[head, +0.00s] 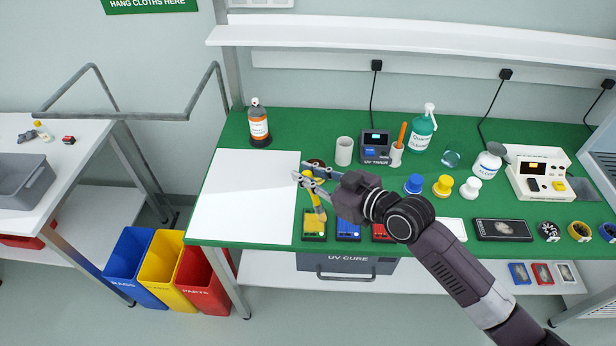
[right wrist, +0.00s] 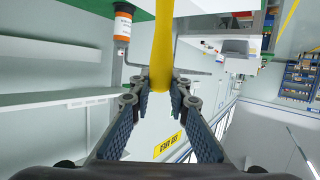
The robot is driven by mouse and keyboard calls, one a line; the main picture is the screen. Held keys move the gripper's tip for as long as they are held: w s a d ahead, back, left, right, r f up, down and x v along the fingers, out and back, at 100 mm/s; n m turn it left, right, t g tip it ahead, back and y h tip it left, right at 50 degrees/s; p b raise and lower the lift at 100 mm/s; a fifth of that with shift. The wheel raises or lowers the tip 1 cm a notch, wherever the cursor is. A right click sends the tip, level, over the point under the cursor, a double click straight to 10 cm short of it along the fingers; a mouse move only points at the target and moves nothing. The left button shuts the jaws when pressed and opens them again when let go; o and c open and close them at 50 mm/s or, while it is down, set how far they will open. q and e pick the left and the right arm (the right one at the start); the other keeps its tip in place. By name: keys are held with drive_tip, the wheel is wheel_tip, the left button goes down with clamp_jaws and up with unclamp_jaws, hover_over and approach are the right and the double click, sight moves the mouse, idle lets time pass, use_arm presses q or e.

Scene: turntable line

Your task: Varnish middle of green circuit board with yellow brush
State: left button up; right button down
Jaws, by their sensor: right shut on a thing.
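My right gripper (head: 309,181) is shut on the yellow brush (head: 317,202), which hangs tilted with its lower end down. The brush's yellow handle (right wrist: 161,45) also shows between the fingers of my right gripper (right wrist: 160,84) in the right wrist view. The brush's lower end is at the far edge of a small yellow-faced block (head: 312,228) with a dark green border; I cannot tell if it touches. A blue block (head: 347,229) and a red block (head: 379,231), partly behind my arm, stand to its right. I cannot clearly pick out a green circuit board. My left gripper is out of view.
A white sheet (head: 246,198) lies left of the blocks on the green bench top. Behind stand an orange-labelled bottle (head: 258,126), a grey cup (head: 344,151) and a UV timer (head: 375,148). Blue, yellow and white-lidded jars stand right of my gripper.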

drive_tip(key=shift+a+r+p, duration=0.1)
drive_tip(key=shift+r+p, duration=0.2)
drive_tip(key=shift+r, duration=0.35)
drive_tip(key=shift+d+r+p, duration=0.2)
drive_tip(key=shift+r+p, duration=0.45)
drive_tip(key=shift+r, duration=0.1)
drive_tip(key=shift+r+p, duration=0.45)
drive_tip(key=shift+r, duration=0.3)
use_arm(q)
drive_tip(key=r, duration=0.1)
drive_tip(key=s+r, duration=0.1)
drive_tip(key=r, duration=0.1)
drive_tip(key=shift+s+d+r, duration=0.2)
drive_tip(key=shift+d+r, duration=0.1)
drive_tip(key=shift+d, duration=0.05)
